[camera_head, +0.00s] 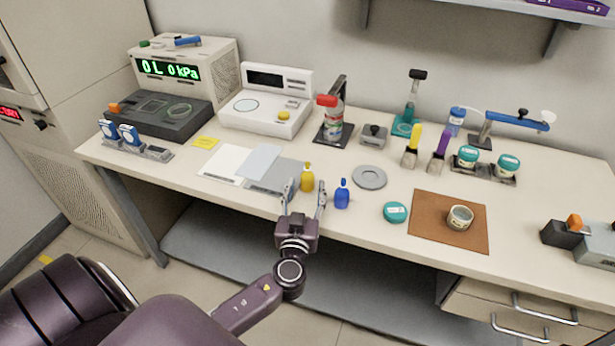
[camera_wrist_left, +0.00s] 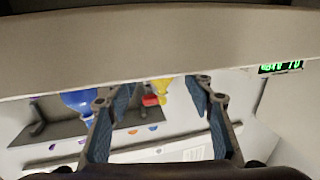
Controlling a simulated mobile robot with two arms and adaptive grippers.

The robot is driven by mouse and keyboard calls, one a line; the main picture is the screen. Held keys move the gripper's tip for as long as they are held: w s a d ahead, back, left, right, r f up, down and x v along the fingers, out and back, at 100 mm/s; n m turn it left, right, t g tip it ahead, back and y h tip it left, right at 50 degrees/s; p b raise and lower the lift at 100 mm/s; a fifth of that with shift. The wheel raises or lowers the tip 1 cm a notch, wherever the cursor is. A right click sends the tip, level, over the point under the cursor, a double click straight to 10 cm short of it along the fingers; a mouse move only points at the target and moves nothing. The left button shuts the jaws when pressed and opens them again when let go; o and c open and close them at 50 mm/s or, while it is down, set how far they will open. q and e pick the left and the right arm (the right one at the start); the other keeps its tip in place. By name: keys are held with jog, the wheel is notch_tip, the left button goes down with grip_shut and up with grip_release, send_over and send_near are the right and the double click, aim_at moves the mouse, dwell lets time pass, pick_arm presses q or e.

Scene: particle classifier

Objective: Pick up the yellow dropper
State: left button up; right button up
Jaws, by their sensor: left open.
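The yellow dropper (camera_head: 307,180) is a small yellow bottle with a narrow tip, upright near the table's front edge. My left gripper (camera_head: 304,188) is open and empty at that edge, in front of the dropper. Its fingers point toward the table, and in the head view the dropper appears between their tips. In the left wrist view, which looks upside down, the yellow dropper (camera_wrist_left: 162,92) shows between the open fingers (camera_wrist_left: 160,100), with the table edge hiding its base. I cannot tell the exact gap. My right gripper is not in view.
A blue dropper (camera_head: 342,195) stands close to the right of my left gripper. A grey pad (camera_head: 272,178) lies to the left, and a grey round disc (camera_head: 370,177) is behind right. A teal lid (camera_head: 395,212) lies near the edge. The table's front edge (camera_wrist_left: 150,60) crosses the wrist view.

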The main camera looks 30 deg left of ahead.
aim_at(307, 182)
pick_arm(q)
jog(key=p+x, duration=0.1)
jog(key=x, duration=0.3)
jog(key=shift+a, duration=0.1)
jog(key=shift+c, duration=0.5)
jog(key=c, duration=1.2)
jog(key=shift+o, duration=0.2)
jog(key=shift+r, duration=0.15)
notch_tip(307, 182, up, 20)
jog(key=p, duration=0.2)
jog(key=shift+p, duration=0.3)
